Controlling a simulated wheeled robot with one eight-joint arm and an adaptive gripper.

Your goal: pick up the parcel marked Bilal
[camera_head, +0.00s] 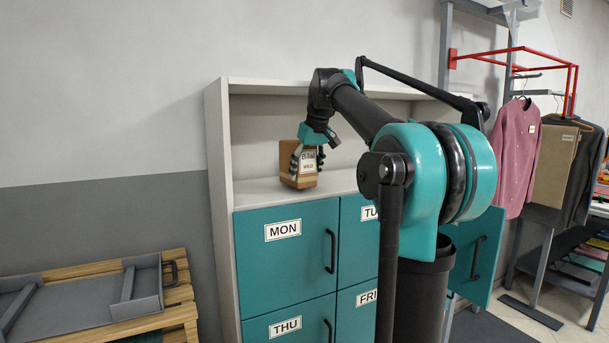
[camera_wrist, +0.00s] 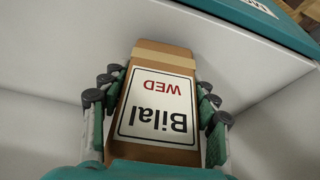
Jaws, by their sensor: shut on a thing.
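The parcel marked Bilal (camera_head: 299,183) is a small brown box with a white label reading "Bilal" and, in red, "WED". It is at the open top shelf of the locker unit, above the MON door. My gripper (camera_head: 308,160) reaches down to it from above. In the wrist view the parcel (camera_wrist: 155,138) lies between the two fingers of my gripper (camera_wrist: 157,115), which are shut on its sides. The label faces the wrist camera upside down. I cannot tell whether the parcel touches the shelf (camera_head: 262,192).
The teal locker doors carry labels such as MON (camera_head: 283,230) and THU (camera_head: 286,327). A teal door (camera_head: 475,255) at right stands open. A wooden bench (camera_head: 95,270) with a grey tray (camera_head: 140,290) is at left. Clothes (camera_head: 517,155) hang on a rack at right.

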